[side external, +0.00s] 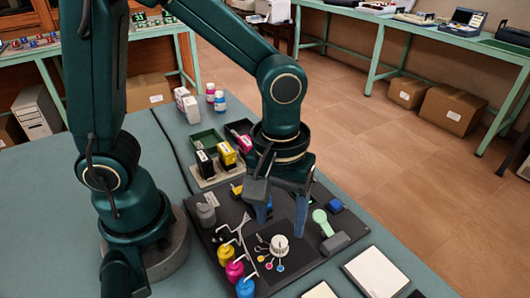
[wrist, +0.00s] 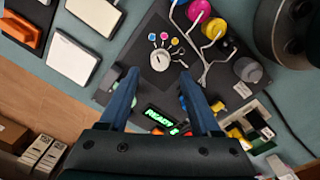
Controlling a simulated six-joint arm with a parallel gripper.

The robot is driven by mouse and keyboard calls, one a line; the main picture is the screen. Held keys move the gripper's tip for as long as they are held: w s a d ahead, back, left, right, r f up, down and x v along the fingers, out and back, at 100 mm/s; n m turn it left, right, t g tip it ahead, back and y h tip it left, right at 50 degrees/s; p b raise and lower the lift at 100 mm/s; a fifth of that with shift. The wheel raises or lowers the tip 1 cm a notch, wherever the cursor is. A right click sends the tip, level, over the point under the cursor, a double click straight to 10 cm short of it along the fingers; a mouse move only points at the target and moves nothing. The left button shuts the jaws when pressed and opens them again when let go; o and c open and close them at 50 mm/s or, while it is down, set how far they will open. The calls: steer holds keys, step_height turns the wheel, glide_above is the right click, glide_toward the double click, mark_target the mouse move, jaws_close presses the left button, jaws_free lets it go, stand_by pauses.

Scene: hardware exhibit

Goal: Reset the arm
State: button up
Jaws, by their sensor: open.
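My gripper (side external: 282,222) points down over the dark console board (side external: 215,235), its two blue fingers apart with nothing between them. In the wrist view, the open fingers (wrist: 159,76) reach toward a white dial (wrist: 160,60) with coloured dots around its pointer side. The dial also shows in the side view (side external: 279,245), in front of the fingers. A small display (wrist: 163,121) with green text reading "READY" lies between the fingers in the wrist view. I cannot tell whether the fingertips touch the board.
Ink cartridges (side external: 227,155) stand behind. A white pad (side external: 375,272) lies at front right.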

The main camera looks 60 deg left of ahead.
steer(key=shift+a+r, duration=0.1)
steer(key=shift+r, duration=0.05)
steer(key=s+a+r+m+t, duration=0.3)
steer(key=a+r+m+t, duration=0.2)
steer(key=a+r, duration=0.3)
steer(key=shift+s+r+m, duration=0.25)
steer(key=shift+s+m, duration=0.05)
steer(key=shift+m, duration=0.6)
